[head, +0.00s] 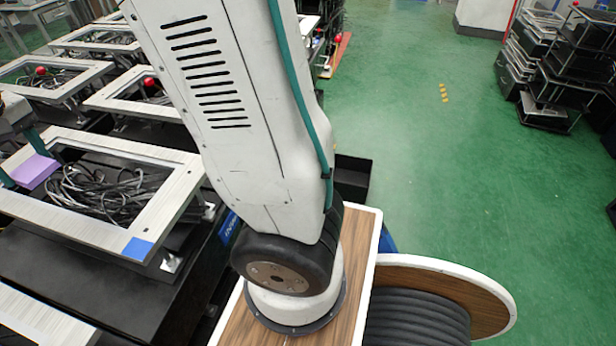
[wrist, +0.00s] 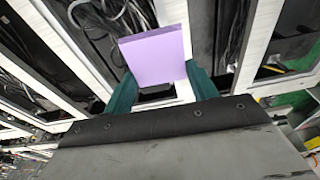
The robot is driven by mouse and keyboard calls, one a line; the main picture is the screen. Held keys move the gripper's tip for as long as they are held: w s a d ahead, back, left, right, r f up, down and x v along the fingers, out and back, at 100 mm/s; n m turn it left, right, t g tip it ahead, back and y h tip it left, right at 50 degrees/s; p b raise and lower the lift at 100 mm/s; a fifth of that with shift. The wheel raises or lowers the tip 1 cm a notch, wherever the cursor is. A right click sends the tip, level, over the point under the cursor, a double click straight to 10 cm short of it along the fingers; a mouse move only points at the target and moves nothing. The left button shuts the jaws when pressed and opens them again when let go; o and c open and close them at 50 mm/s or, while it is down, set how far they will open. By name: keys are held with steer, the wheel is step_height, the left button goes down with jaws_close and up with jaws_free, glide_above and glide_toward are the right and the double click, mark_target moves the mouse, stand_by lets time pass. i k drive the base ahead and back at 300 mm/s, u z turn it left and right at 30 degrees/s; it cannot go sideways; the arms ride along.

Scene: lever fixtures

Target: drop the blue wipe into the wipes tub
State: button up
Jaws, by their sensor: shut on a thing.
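My gripper (head: 28,160) has teal fingers and is at the left edge of the head view; it also shows in the wrist view (wrist: 160,74). It is shut on a flat lilac block (head: 36,171), which fills the space between the fingers in the wrist view (wrist: 153,54). The held thing looks lilac rather than blue. A flat blue square (head: 138,249) lies on the near corner of a pale frame, apart from my gripper. I cannot make out a wipes tub for certain.
Pale rectangular frames (head: 165,160) on dark stands surround tangled cables (head: 105,190). An open black box (head: 352,178) stands right of my arm. A wooden cable reel (head: 480,300) is at the lower right. Stacked black crates (head: 545,60) stand far right. Green floor (head: 430,180) is mostly clear.

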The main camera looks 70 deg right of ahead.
mark_target(350, 179)
steer(key=z, duration=2.5)
